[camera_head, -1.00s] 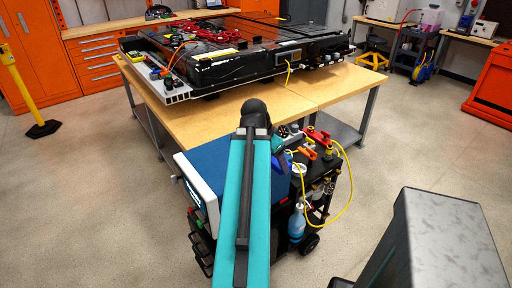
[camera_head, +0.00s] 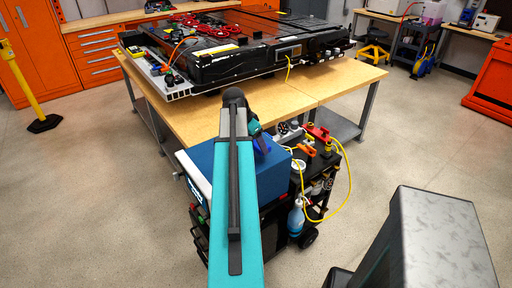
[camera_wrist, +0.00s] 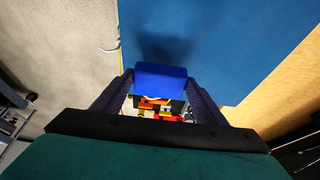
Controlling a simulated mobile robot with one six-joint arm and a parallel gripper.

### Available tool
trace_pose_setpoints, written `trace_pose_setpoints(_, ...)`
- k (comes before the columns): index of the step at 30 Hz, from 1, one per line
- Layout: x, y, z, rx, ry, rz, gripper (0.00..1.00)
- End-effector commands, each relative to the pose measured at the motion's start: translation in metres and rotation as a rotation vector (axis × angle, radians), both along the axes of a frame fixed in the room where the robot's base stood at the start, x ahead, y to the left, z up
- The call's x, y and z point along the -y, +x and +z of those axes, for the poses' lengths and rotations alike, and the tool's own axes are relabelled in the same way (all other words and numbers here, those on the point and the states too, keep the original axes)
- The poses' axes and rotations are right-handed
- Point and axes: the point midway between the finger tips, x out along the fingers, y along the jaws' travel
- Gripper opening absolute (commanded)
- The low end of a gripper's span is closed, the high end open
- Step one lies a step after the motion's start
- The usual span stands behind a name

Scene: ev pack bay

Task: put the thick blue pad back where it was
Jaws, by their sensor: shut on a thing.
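The thick blue pad (camera_wrist: 160,82) is a bright blue block between the two fingertips of my gripper (camera_wrist: 160,92), which is shut on it. In the head view the pad (camera_head: 262,143) shows as a small dark blue patch beside the end of my arm. Much of it is hidden there by my arm and wrist. In the wrist view a broad blue surface (camera_wrist: 225,40) lies beyond the pad, with a dark shadow on it. I cannot tell the gap between pad and surface.
A black cart (camera_head: 318,185) carries connectors, orange and red tools, a bottle (camera_head: 296,216) and a hanging yellow cable (camera_head: 347,190). Behind it stands a wooden table (camera_head: 320,85) with a large black battery pack (camera_head: 240,62). Clear floor lies to the left.

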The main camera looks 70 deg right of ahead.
Motion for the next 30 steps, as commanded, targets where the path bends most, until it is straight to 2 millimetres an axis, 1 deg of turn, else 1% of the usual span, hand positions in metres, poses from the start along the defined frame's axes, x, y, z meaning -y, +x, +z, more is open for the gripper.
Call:
trace_pose_setpoints(3, 0.004, 0.005, 0.000, 0.000, 0.000, 0.000, 0.44)
trace_pose_setpoints(17, 0.004, 0.005, -0.003, 0.000, 0.000, 0.000, 0.44)
trace_pose_setpoints(20, 0.003, 0.005, -0.009, -0.001, 0.001, 0.000, 0.44)
trace_pose_setpoints(27, 0.003, 0.004, -0.029, -0.001, 0.002, 0.000, 0.44)
trace_pose_setpoints(30, 0.004, 0.005, -0.034, 0.000, 0.000, 0.000, 0.44)
